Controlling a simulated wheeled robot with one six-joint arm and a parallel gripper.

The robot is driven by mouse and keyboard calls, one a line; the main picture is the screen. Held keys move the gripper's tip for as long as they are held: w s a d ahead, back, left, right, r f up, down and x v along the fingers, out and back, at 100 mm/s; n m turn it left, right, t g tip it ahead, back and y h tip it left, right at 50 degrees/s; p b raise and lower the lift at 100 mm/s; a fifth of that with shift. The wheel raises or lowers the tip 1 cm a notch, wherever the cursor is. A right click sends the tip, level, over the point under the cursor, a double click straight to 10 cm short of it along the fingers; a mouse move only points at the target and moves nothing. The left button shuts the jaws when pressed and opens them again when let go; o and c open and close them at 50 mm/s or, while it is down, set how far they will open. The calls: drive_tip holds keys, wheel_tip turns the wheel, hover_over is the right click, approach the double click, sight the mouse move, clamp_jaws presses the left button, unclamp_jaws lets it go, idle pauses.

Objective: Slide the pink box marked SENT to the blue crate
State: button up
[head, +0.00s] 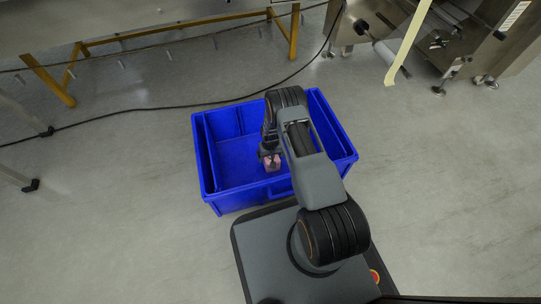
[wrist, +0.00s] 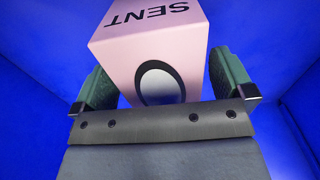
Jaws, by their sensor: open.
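The pink box (head: 272,162) shows in the head view inside the blue crate (head: 237,200), below the end of my arm. In the wrist view the box (wrist: 150,52) is large and near, with SENT in black on one face and a black ring on another. My gripper (wrist: 162,64) is open, with one green finger on each side of the box. Blue crate walls (wrist: 35,75) surround it in the wrist view. The box's underside is hidden, so I cannot tell whether it rests on the crate floor.
The crate stands on the grey floor in front of my base. A steel table with yellow legs (head: 293,32) is at the back left. A steel machine (head: 495,40) with a pale strip (head: 407,45) is at the back right. A black cable (head: 170,107) crosses the floor.

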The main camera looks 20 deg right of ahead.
wheel_tip(320, 180, up, 14)
drive_tip(key=p, duration=0.6)
idle(0.5)
